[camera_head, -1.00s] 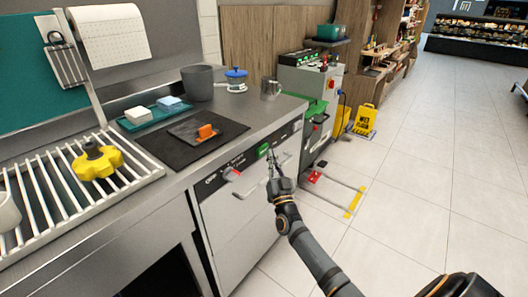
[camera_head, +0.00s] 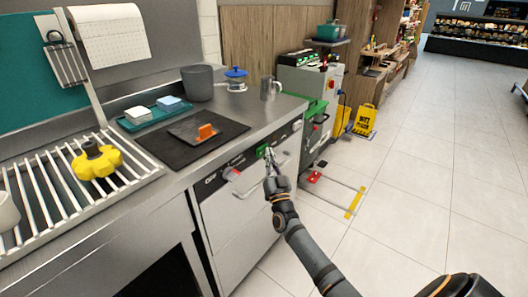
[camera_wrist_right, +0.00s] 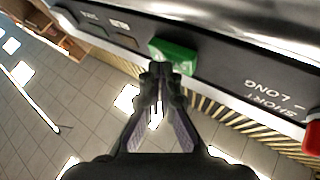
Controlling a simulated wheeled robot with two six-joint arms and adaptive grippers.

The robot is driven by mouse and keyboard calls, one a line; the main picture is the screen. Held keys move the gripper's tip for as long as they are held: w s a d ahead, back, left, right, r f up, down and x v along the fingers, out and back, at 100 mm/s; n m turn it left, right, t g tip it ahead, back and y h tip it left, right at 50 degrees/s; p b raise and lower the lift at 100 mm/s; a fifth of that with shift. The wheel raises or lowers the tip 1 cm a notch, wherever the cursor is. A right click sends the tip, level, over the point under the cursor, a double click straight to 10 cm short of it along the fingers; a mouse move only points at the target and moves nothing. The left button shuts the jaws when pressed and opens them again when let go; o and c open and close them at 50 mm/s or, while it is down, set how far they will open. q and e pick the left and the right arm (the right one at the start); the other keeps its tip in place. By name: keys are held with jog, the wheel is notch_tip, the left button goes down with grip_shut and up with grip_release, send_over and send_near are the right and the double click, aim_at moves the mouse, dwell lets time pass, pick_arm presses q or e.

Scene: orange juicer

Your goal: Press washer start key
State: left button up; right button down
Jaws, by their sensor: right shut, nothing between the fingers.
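The washer (camera_head: 238,222) is built in under the steel counter, with a dark control strip along its top front. A green key (camera_head: 263,150) sits on that strip. In the right wrist view the green key (camera_wrist_right: 175,54) is directly ahead of my fingertips. My right gripper (camera_head: 270,157) is shut and empty, its tips at the lower edge of the green key. In the wrist view the closed fingertips (camera_wrist_right: 161,70) overlap the key's lower edge; whether they touch it I cannot tell. My left gripper is not in view.
A red knob (camera_wrist_right: 313,136) is on the same strip, beside the "SHORT – LONG" lettering. The washer's handle (camera_head: 247,188) sticks out below the strip. Above are a black mat (camera_head: 170,150) and a metal mug (camera_head: 270,89). Tiled floor lies open to the right.

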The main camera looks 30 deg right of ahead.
jog(key=shift+w+a, duration=0.15)
jog(key=shift+w, duration=0.1)
jog(key=shift+s, duration=0.1)
dwell(0.6)
jog(key=shift+s+d+r+p, duration=0.1)
jog(key=shift+s+d+p, duration=0.15)
jog(key=shift+s+p, duration=0.25)
jog(key=shift+s+d, duration=0.1)
jog(key=shift+s, duration=0.15)
jog(key=s+p, duration=0.1)
jog(key=s+d+p, duration=0.1)
jog(key=s, duration=0.1)
jog(key=s+d+p, duration=0.1)
jog(key=shift+s, duration=0.3)
